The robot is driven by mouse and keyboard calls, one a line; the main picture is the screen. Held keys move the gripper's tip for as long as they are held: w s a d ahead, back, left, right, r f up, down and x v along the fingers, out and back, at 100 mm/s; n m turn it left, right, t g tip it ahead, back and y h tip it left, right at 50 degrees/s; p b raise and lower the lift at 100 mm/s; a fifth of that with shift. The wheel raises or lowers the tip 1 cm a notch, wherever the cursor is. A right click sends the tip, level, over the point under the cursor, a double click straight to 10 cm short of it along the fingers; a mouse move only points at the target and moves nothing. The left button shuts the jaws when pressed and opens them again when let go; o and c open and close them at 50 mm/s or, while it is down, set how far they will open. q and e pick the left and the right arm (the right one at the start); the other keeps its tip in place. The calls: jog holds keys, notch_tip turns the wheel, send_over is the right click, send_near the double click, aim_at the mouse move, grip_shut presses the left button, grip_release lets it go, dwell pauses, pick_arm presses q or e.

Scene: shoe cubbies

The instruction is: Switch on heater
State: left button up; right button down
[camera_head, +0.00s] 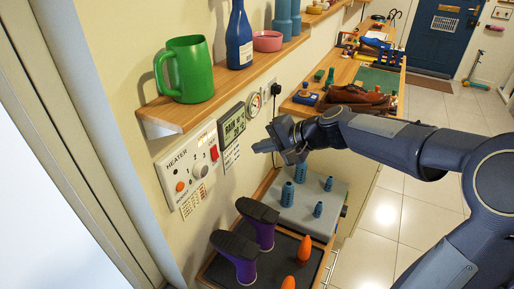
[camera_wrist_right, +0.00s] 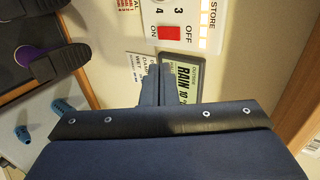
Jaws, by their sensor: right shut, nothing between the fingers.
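The white heater panel (camera_head: 176,170) is on the wall below the shelf. It has a red rocker switch (camera_head: 214,153), a round dial (camera_head: 200,171) and an orange button (camera_head: 181,187). In the right wrist view, the red switch (camera_wrist_right: 169,34) sits between the words ON and OFF; I cannot tell which way it is tilted. My right gripper (camera_head: 258,148) is shut and empty, to the right of the panel in front of the weather display. In the right wrist view, its fingertips (camera_wrist_right: 154,70) show below the switch, apart from it. My left gripper is not in view.
A weather display (camera_head: 234,126) is beside the heater panel. The wooden shelf (camera_head: 215,95) above holds a green mug (camera_head: 186,70) and a blue bottle (camera_head: 239,38). Below stand purple boots (camera_head: 238,258) on a dark tray and a grey block with blue pegs (camera_head: 316,215).

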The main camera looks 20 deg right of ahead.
aim_at(216, 158)
notch_tip(216, 158, down, 8)
jog(key=s+d+m+t+y+b, duration=0.1)
jog(key=m+t+y+b, duration=0.2)
jog(key=m, duration=1.5)
jog(key=shift+s+d+r+t+y, duration=0.15)
jog(key=shift+s+d+t+y, duration=0.1)
jog(key=shift+t+y, duration=0.15)
jog(key=shift+w, duration=0.1)
jog(key=x, duration=1.4)
jog(key=shift+p, duration=0.4)
